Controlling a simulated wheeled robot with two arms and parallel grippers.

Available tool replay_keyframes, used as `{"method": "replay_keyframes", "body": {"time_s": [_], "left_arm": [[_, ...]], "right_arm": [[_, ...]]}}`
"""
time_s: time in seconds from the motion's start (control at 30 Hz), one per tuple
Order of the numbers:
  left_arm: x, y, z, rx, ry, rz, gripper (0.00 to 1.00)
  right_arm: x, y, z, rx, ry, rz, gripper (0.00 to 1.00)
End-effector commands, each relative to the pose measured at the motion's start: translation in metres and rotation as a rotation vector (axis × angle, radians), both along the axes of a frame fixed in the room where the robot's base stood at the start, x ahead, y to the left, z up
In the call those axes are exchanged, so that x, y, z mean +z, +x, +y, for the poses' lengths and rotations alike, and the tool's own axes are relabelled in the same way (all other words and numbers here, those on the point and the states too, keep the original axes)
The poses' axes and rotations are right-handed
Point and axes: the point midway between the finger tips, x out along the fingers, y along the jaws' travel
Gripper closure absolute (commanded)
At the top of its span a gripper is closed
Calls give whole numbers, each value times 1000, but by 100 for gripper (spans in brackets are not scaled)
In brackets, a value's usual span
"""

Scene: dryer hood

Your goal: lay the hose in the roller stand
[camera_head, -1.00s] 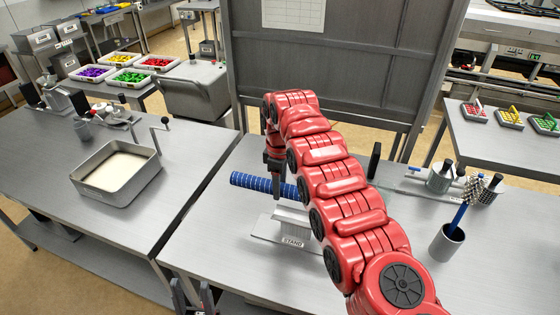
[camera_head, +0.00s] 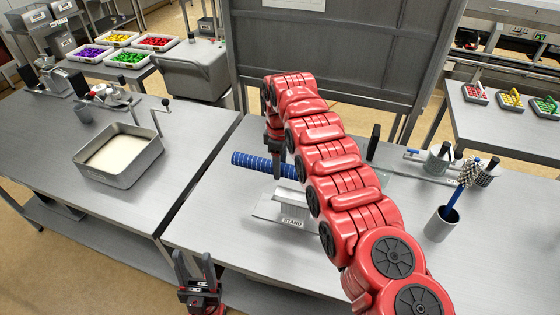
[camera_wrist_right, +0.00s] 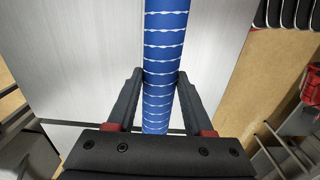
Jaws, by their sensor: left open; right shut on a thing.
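The hose (camera_head: 255,163) is blue with white rings. In the head view it lies roughly level, and its right part is hidden behind my right arm. My right gripper (camera_head: 276,174) is shut on the hose; in the right wrist view the fingers (camera_wrist_right: 160,88) clasp the hose (camera_wrist_right: 166,35) from both sides. The roller stand (camera_head: 290,208), a grey block on a flat plate labelled STAND, sits on the table just in front of the hose, partly hidden by my arm. I cannot tell whether they touch. My left gripper (camera_head: 195,260) is open and empty at the table's front edge.
A metal tray (camera_head: 152,165) with pale contents stands on the left table. A grey cup (camera_head: 441,226) with a brush stands at the right of the work table (camera_head: 215,225). Metal canisters (camera_head: 437,160) stand behind it. A dark panel (camera_head: 340,50) rises at the back.

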Motion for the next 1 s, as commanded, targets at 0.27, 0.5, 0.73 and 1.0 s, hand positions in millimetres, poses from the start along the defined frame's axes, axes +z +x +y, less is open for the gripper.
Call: {"method": "replay_keyframes", "body": {"time_s": [0.27, 0.5, 0.73, 1.0], "left_arm": [[-31, 0, 0, 0, 0, 2, 50], [-52, 0, 0, 0, 0, 2, 50], [-70, 0, 0, 0, 0, 2, 50], [-73, 0, 0, 0, 0, 2, 50]], "right_arm": [[-40, -1, 0, 0, -1, 4, 100], [-66, -1, 0, 0, -2, 5, 100], [-85, -1, 0, 0, -1, 3, 100], [-87, -1, 0, 0, -1, 3, 100]]}}
